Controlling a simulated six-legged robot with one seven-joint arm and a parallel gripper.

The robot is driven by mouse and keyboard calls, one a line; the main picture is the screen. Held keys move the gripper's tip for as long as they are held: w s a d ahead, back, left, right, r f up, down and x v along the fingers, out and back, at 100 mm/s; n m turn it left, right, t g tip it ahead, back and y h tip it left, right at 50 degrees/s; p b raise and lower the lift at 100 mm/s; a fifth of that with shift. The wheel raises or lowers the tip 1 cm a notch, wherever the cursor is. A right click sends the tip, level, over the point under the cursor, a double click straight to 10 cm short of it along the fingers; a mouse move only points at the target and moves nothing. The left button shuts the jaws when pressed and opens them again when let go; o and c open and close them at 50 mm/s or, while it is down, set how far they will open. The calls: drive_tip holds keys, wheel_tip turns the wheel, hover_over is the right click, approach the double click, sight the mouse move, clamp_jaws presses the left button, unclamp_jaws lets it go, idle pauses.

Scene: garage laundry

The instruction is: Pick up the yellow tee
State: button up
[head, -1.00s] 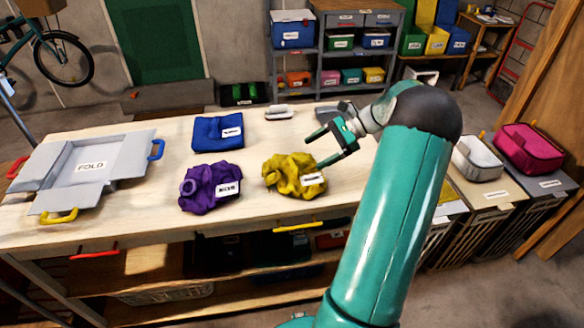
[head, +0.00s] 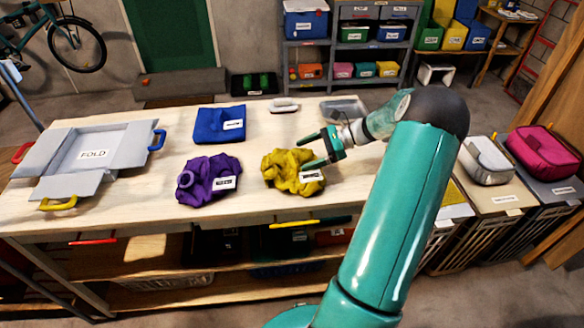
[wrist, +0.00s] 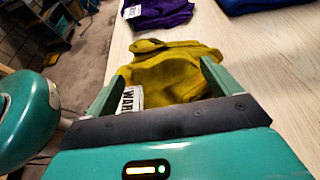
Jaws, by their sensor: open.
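The yellow tee (head: 288,170) lies crumpled on the wooden table, with a white label at its right front. My gripper (head: 318,150) is open at the right side of the tee, its fingers pointing left toward it. In the wrist view the tee (wrist: 168,70) lies ahead of and partly between the two open fingers (wrist: 158,85). Its label, partly hidden, shows beside the left finger. I cannot tell whether the fingers touch the cloth.
A crumpled purple garment (head: 208,180) lies left of the tee, and a folded blue one (head: 219,125) behind. A grey folding board (head: 90,160) lies at the table's left. Bins with a grey bag (head: 486,160) and a pink bag (head: 543,150) stand at the right.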

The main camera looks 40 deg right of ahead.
sight(293, 158)
drive_tip(key=x, duration=0.5)
drive_tip(key=shift+w+a, duration=0.2)
drive_tip(key=shift+a, duration=0.05)
drive_tip(key=c, duration=1.1)
drive_tip(key=shift+r, duration=0.1)
drive_tip(key=shift+c, duration=0.2)
